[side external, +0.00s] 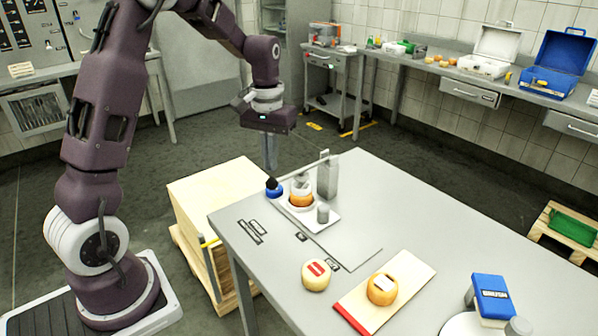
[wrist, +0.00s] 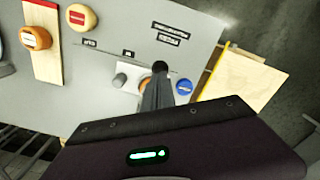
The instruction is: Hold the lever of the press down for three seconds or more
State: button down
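The press stands on a white base plate (side external: 322,220) near the table's far left corner. It has a grey upright post (side external: 328,178), and a thin lever runs from it to a black knob (side external: 272,183). An orange-and-white cheese (side external: 301,195) sits on the base beneath the lever. A blue round piece (side external: 275,193) is beside it, below the knob. My gripper (side external: 268,165) points down above the knob, its fingers together and seemingly empty. In the wrist view the knob (wrist: 160,67) shows just past the fingertips; I cannot tell whether they touch.
A cheese wheel with a red label (side external: 317,275) lies on the table, and another (side external: 382,289) sits on a red-ended board (side external: 408,268). A blue-topped device (side external: 492,297) stands at the front right. A wooden crate (side external: 215,195) is beside the table.

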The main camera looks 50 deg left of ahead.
jog(key=shift+r, duration=2.1)
jog(key=s+d+r+m+t, duration=0.2)
jog(key=s+d+r, duration=0.3)
jog(key=d+r, duration=0.1)
jog(key=s+d+m+t, duration=0.1)
jog(key=s+d+m, duration=0.1)
jog(key=s+d, duration=0.3)
jog(key=s+d+r+m+t, duration=0.1)
jog(key=s+d, duration=0.3)
jog(key=s, duration=0.8)
jog(key=shift+s+d+m+t, duration=0.2)
jog(key=shift+d+m+t, duration=0.25)
jog(key=shift+t, duration=0.35)
jog(key=shift+a, duration=0.1)
